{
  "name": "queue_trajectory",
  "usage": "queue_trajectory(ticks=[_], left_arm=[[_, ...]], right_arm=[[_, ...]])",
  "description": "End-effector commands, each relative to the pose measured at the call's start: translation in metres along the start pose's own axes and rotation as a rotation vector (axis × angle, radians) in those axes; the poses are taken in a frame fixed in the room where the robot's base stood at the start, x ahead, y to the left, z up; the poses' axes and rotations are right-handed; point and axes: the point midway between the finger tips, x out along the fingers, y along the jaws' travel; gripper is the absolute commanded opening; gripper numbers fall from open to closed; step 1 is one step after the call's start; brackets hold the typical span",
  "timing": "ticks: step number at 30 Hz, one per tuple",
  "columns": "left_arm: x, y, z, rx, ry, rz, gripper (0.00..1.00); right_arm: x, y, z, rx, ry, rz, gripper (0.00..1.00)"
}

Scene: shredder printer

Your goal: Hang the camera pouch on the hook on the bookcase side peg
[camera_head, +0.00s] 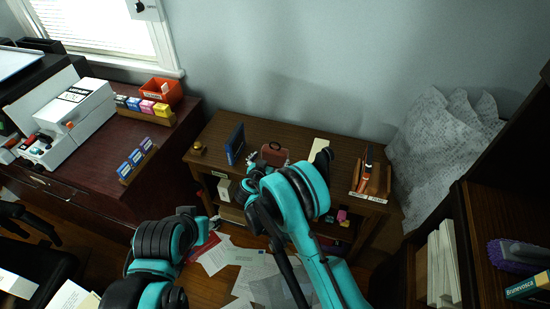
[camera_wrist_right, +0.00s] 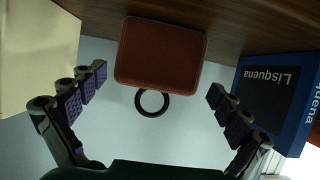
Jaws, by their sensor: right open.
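The camera pouch, a small red-brown case with a dark ring handle, is on the dark wooden low shelf (camera_head: 215,140) in the head view (camera_head: 275,152). In the right wrist view the pouch (camera_wrist_right: 160,52) appears upside down, its ring (camera_wrist_right: 152,102) pointing at the gripper. My right gripper (camera_head: 257,163) is close in front of it. Its fingers (camera_wrist_right: 158,86) are spread to either side of the ring and hold nothing. My left arm enters at the lower left; its fingers cannot be made out. The bookcase (camera_head: 480,215) is at the right; its side peg and hook cannot be made out.
A blue book (camera_head: 235,144) stands left of the pouch, and a cream object (camera_head: 319,148) is to its right. A wooden caddy (camera_head: 371,181) is farther right. Papers (camera_head: 250,267) litter the floor.

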Motion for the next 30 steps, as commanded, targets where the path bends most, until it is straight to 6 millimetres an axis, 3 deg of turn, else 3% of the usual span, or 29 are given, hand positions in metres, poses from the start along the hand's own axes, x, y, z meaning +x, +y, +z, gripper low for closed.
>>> queue_trajectory(ticks=[9,16,20,30], left_arm=[[0.019,0.000,0.014,0.000,0.000,0.000,0.40],[0.018,0.000,0.013,0.000,0.000,0.000,0.40],[0.018,0.000,0.013,0.000,0.000,0.000,0.40],[0.016,0.000,0.012,0.000,0.000,0.000,0.40]], right_arm=[[0.045,0.002,0.000,0.000,0.000,0.001,1.00],[0.046,0.001,-0.002,-0.001,0.000,-0.001,1.00],[0.046,0.002,-0.002,-0.001,0.000,0.000,0.66],[0.045,0.002,-0.005,-0.001,-0.001,0.000,0.64]])
